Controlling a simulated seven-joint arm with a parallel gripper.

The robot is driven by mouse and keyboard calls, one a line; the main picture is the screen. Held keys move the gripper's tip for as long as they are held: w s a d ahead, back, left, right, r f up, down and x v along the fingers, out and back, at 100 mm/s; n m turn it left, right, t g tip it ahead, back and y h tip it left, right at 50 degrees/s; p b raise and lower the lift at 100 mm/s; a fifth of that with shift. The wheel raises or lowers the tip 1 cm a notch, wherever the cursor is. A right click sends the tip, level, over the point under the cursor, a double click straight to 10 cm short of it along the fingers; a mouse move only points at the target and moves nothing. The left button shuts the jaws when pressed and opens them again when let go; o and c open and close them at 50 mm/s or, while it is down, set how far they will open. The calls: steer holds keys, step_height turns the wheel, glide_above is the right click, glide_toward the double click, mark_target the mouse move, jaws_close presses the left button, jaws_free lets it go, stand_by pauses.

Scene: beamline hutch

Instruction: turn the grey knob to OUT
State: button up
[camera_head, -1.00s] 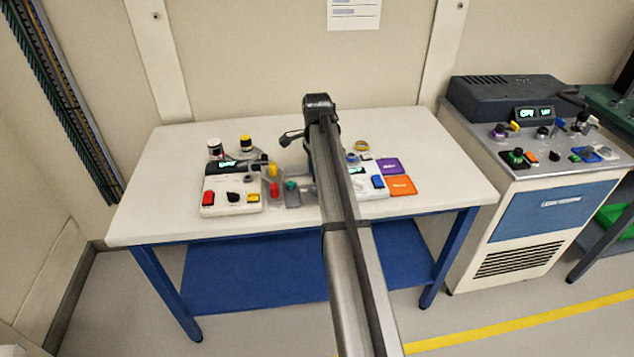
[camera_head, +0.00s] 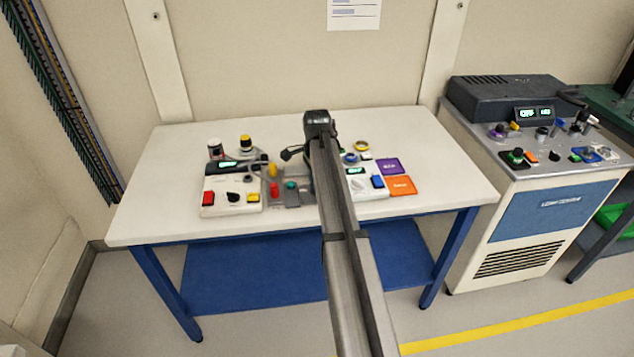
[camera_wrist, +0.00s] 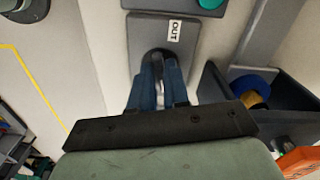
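In the wrist view, a dark grey plate (camera_wrist: 140,30) carries a white label reading OUT (camera_wrist: 174,31). The grey knob (camera_wrist: 157,52) is just below and left of the label, largely covered by my fingers. My gripper (camera_wrist: 158,66) has its two blue fingers close together at the knob, with a narrow light grey strip between them. I cannot tell whether they press on it or which way the knob points. In the head view, my arm hides the gripper and the knob.
The white table (camera_head: 430,150) bears a left control box (camera_head: 232,207) and a right one, with orange (camera_head: 401,186) and purple (camera_head: 390,166) tags. A dark bin (camera_wrist: 228,95) shows in the wrist view.

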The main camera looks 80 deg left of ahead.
jaws_close()
